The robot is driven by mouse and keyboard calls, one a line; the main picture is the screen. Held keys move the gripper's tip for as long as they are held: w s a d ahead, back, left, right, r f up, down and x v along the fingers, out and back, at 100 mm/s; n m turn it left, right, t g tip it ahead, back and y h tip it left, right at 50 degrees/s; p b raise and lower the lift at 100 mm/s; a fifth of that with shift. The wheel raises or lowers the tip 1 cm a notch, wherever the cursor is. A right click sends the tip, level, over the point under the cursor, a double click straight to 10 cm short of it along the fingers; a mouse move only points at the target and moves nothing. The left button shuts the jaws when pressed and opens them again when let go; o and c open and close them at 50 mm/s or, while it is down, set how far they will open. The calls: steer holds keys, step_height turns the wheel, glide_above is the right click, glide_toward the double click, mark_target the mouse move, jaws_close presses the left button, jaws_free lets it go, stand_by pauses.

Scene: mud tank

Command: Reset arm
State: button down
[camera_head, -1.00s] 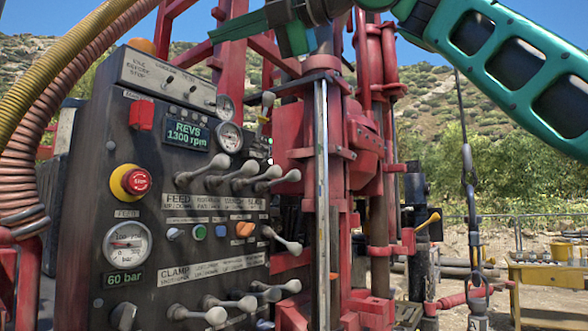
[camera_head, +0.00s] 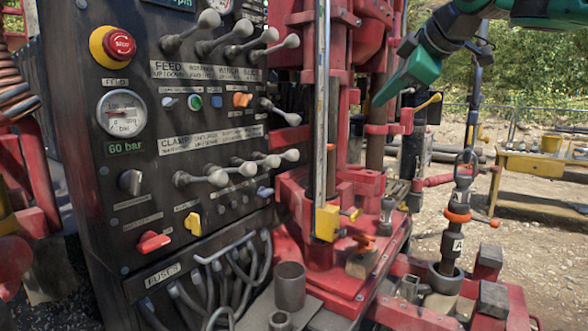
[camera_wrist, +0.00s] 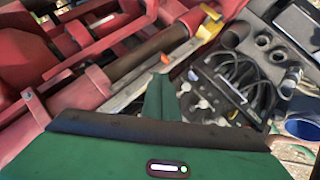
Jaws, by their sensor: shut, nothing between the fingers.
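My gripper (camera_head: 380,100) is green, with its fingers shut and nothing between them. In the head view it hangs at the upper right of centre, pointing down and left, and looks in front of the red rig mast (camera_head: 344,75). My arm enters from the top right. In the wrist view the shut green fingers (camera_wrist: 161,85) point away, with the red rig and a hose-filled panel beyond them. I see no contact with anything.
A dark control panel (camera_head: 140,215) with levers, gauge and red stop button stands left. A steel rod string (camera_head: 456,215) with an orange ring stands right of the rig. A yellow table (camera_head: 530,166) is at the far right. Open gravel lies between.

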steer(key=s+d+f+m+g+h, duration=0.1)
steer(key=s+d+f+m+g, duration=0.1)
steer(key=s+d+f+m, duration=0.45)
steer(key=s+d+f+m+g+h, duration=0.1)
steer(key=s+d+f+h, duration=0.3)
steer(key=f, duration=0.6)
steer(key=s+d+f+m+g+y, duration=0.1)
steer(key=s+d+f+m+g, duration=0.2)
steer(key=d+f, duration=0.5)
steer(key=s+d+f+m+g, duration=0.1)
steer(key=s+f+m+g, duration=0.1)
steer(key=s+f+m, duration=0.3)
steer(key=s+d+f+m+g, duration=0.2)
steer(key=s+f+m, duration=0.3)
steer(key=s+f, duration=0.8)
steer(key=s, duration=0.4)
steer(key=shift+s+f+m, duration=0.2)
steer(key=shift+s+m, duration=0.15)
steer(key=shift+w, duration=0.2)
steer(key=shift+w+d+f, duration=0.1)
steer(key=shift+w+f, duration=0.1)
steer(key=shift+w, duration=0.25)
